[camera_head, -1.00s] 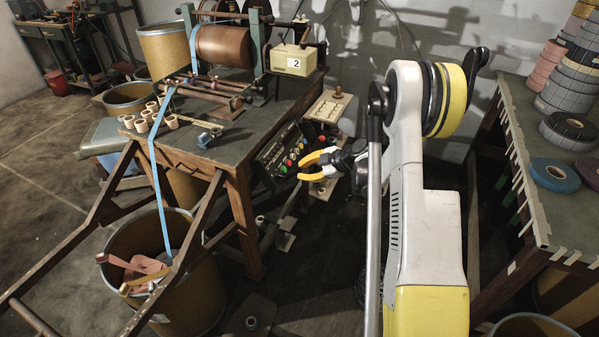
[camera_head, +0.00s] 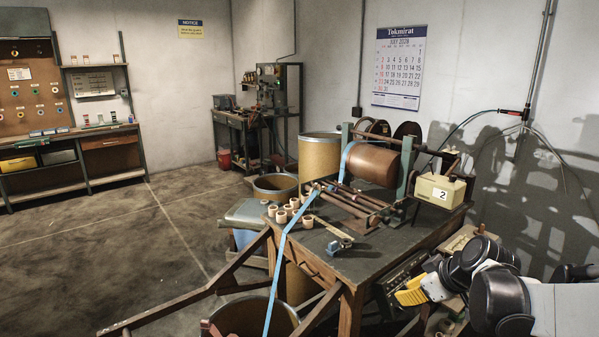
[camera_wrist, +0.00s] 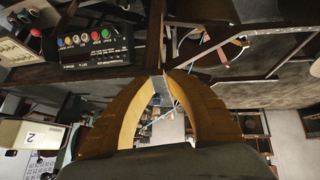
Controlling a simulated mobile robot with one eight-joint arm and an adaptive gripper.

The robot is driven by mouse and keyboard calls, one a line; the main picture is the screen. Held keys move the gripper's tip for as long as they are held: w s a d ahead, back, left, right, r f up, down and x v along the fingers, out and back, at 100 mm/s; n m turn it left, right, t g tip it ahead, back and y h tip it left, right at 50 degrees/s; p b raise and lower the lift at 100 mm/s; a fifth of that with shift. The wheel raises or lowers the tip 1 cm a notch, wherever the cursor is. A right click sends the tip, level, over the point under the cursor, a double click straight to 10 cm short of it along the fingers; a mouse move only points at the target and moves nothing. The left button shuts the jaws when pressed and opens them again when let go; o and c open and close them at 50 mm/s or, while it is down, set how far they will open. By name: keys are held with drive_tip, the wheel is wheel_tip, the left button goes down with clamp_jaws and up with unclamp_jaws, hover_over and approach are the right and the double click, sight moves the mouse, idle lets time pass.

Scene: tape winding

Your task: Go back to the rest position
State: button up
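My gripper (camera_wrist: 161,84) shows two curved yellow fingers in the wrist view, with a narrow gap between their tips and nothing held in it. In the head view my gripper (camera_head: 408,296) is low at the right, in front of the winding table (camera_head: 385,262). The arm's dark joints hide part of it. A control panel (camera_wrist: 98,45) with coloured buttons lies left of the fingers in the wrist view.
The table carries a brown roller (camera_head: 372,165), a cream box (camera_head: 441,188) marked 2, and several small cores (camera_head: 283,215). A blue strip (camera_head: 283,245) runs down to a bin (camera_head: 252,318). A wooden frame (camera_head: 215,285) juts forward. Floor (camera_head: 100,245) at left is clear.

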drive_tip(key=s+a+r+m+h, duration=0.1)
drive_tip(key=s+a+r+m, duration=0.1)
drive_tip(key=s, duration=0.9)
drive_tip(key=s+a+r+m+h, duration=0.2)
drive_tip(key=s+a+m, duration=0.3)
drive_tip(key=s, duration=0.6)
drive_tip(key=shift+r+m, duration=0.15)
drive_tip(key=shift+m, duration=0.15)
drive_tip(key=shift+s+a, duration=0.1)
